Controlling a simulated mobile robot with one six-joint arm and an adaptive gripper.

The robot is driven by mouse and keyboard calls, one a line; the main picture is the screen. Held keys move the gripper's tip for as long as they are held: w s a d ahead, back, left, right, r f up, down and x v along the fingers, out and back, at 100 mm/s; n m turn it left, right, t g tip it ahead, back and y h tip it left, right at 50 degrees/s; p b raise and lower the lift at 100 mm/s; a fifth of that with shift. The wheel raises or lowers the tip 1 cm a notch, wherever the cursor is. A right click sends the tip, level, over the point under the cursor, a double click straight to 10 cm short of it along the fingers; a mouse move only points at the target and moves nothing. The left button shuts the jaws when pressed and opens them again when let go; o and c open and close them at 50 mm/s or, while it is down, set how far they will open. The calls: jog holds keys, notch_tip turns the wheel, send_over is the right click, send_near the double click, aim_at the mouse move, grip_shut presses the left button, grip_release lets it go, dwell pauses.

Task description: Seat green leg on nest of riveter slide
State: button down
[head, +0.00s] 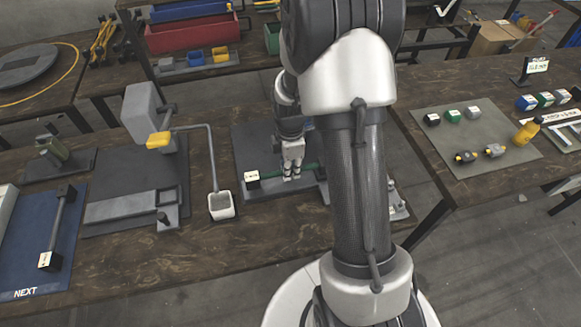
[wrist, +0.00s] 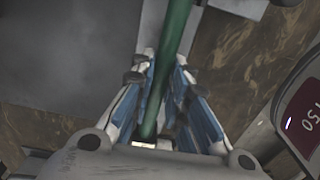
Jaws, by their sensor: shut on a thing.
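The green leg (head: 309,166) is a thin bar with a black and white block at its left end. It lies level, low over the light grey riveter slide (head: 285,189) on the dark press plate (head: 243,139). My gripper (head: 291,173) is shut on the leg near its middle. In the wrist view the green leg (wrist: 174,38) runs between the fingers of my gripper (wrist: 166,75). My arm hides much of this press and the leg's right end. I cannot tell whether the leg touches the nest.
A second grey press (head: 145,115) with a yellow part stands left, and a small white bin (head: 221,206) sits between. A blue mat (head: 40,265) with a dark bar lies far left. A grey mat (head: 480,140) with small parts lies right.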

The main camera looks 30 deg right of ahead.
jog(key=shift+f+b, duration=0.45)
jog(key=shift+f, duration=0.2)
jog(key=c, duration=1.5)
grip_release()
notch_tip(320, 180, up, 12)
jog(key=shift+r, duration=0.1)
